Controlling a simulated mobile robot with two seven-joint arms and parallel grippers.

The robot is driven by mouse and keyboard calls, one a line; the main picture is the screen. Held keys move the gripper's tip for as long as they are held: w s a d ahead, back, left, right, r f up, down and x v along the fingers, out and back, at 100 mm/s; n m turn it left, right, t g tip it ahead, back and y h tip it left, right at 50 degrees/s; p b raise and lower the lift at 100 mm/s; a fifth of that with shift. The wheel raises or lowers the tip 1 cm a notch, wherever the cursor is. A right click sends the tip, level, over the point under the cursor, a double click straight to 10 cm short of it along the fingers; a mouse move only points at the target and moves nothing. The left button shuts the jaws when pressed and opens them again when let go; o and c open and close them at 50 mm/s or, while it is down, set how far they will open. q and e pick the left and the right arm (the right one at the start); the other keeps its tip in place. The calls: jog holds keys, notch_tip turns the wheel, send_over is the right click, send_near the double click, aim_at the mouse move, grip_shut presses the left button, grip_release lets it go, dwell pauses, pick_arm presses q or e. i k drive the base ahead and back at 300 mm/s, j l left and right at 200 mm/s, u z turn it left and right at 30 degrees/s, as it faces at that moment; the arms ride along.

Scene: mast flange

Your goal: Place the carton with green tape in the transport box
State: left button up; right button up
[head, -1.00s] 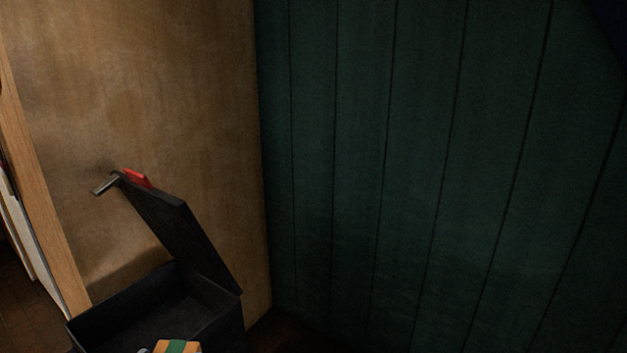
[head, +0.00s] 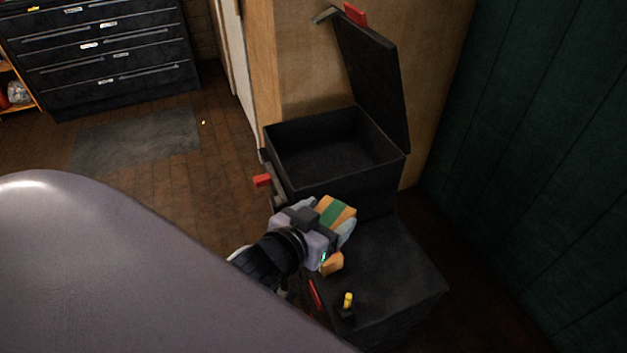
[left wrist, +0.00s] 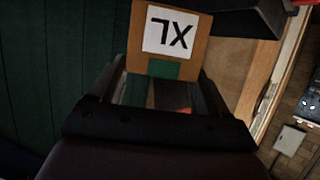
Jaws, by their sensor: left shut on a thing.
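The carton with green tape (head: 337,212) is orange-tan with a green band. In the left wrist view the carton (left wrist: 195,55) shows a white label marked XL and green tape below it. My left gripper (head: 340,232) is shut on the carton, in front of the transport box. The transport box (head: 335,186) is black, with its lid (head: 375,80) raised at the back right. Its visible inside looks empty. The carton is outside the box, near its front wall. My right gripper is not in view.
A black flat-topped case (head: 395,270) stands in front of the box. A small yellow-topped piece (head: 348,299) and an orange piece (head: 332,264) show near its left side. A green panelled wall (head: 530,150) bounds the right. A dark drawer cabinet (head: 100,50) stands far left.

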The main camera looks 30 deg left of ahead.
aim_at(328, 158)
jog(key=k+l+z, duration=0.1)
jog(key=k+z, duration=0.2)
jog(key=k, duration=0.2)
jog(key=z, duration=2.25)
jog(key=k+j+z, duration=0.1)
jog(key=z, duration=0.25)
jog(key=k+z, duration=0.3)
jog(key=k+j, duration=0.2)
jog(key=k, duration=0.25)
jog(key=k+j, duration=0.25)
jog(key=k, duration=0.25)
jog(key=k+j, duration=0.2)
jog(key=k, duration=0.25)
jog(key=k+j, duration=0.25)
jog(key=k, duration=0.25)
jog(key=k+j, duration=0.2)
jog(key=k, duration=0.25)
